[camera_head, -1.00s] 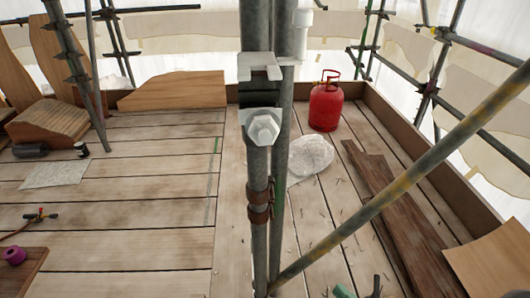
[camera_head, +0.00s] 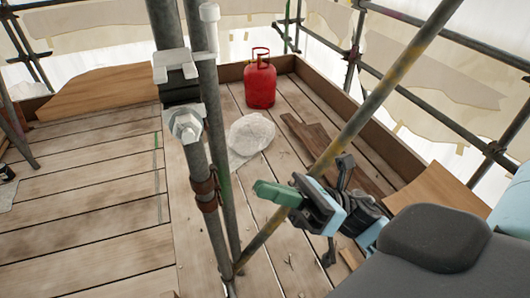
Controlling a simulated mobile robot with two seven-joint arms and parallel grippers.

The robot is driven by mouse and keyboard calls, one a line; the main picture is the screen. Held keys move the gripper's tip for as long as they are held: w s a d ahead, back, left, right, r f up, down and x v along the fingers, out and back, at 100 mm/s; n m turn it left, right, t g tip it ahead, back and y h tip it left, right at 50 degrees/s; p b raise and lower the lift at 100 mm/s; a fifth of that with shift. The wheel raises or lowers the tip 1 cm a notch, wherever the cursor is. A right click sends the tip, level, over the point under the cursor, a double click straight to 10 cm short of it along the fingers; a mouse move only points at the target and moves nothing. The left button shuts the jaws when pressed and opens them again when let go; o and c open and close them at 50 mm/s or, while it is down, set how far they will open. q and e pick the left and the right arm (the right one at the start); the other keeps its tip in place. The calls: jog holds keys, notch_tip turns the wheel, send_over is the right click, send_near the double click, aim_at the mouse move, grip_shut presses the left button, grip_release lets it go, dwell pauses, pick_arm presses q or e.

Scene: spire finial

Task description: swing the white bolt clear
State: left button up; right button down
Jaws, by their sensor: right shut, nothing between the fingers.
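A pale hex-headed bolt or nut (camera_head: 185,124) sits on a clamp plate on the front upright pole, left of centre. Above it is a white bracket (camera_head: 170,66) around a dark collar. A white cylinder-headed piece (camera_head: 209,13) stands higher up, next to the rear pole. I cannot tell which of these pieces is the white bolt. My right gripper (camera_head: 262,190) is shut and empty, its green fingertips pointing left. It is to the right of the poles and below the clamp, apart from the white pieces. My left gripper is not in view.
A diagonal pole (camera_head: 388,85) crosses from lower centre to upper right, and my right gripper overlaps it in the picture. The plank floor (camera_head: 85,205) at left is mostly clear.

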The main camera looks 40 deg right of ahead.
aim_at(186, 123)
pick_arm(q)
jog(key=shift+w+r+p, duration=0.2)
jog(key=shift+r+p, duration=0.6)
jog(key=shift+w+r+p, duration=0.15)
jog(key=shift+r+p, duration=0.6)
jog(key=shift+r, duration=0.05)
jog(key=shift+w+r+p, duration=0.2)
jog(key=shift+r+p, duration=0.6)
pick_arm(e)
jog(key=d+r+x, duration=0.1)
jog(key=r+x, duration=0.1)
jog(key=x, duration=0.8)
jog(key=shift+w+r, duration=0.2)
jog(key=shift+r, duration=0.1)
